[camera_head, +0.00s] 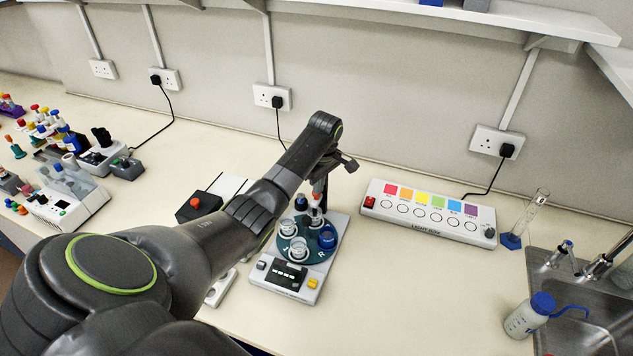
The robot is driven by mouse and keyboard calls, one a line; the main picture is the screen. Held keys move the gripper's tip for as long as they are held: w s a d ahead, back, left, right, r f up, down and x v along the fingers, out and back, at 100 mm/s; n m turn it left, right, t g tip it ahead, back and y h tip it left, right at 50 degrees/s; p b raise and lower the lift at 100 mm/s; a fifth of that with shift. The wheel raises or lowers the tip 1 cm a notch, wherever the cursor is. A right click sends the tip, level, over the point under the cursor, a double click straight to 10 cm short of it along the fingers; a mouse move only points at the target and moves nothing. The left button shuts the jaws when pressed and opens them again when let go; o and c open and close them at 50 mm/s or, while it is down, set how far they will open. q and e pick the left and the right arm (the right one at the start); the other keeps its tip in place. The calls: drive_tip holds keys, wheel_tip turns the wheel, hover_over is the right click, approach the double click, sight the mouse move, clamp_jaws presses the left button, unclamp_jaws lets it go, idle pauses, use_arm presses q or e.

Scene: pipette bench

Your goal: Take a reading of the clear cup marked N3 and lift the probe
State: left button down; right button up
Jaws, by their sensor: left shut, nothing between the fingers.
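The meter (284,277) is a pale box with a small display and a yellow button (312,283). It carries a dark teal turntable (279,243) with several cups. I cannot read N3 on any cup. A slim probe part with red (316,196) shows above the back of the turntable, partly hidden. My left gripper (320,184) is shut and empty, pointing down by the probe; contact is unclear. My right gripper is out of view.
A light box (428,213) with coloured squares lies right of the meter. A measuring cylinder (525,218), wash bottle (528,317) and sink (590,300) are further right. A box with a red button (199,206) stands left.

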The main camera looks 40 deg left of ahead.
use_arm(q)
drive_tip(key=shift+r, duration=0.1)
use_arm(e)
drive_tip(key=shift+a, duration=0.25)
use_arm(q)
drive_tip(key=shift+d+r+p, duration=0.2)
drive_tip(key=shift+d+p, duration=0.1)
drive_tip(key=shift+p, duration=0.05)
drive_tip(key=shift+s+d+r, duration=0.1)
drive_tip(key=shift+d+r, duration=0.1)
drive_tip(key=shift+d, duration=0.45)
drive_tip(key=shift+s+d+r, duration=0.1)
drive_tip(key=shift+d+r, duration=0.05)
drive_tip(key=shift+d, duration=0.45)
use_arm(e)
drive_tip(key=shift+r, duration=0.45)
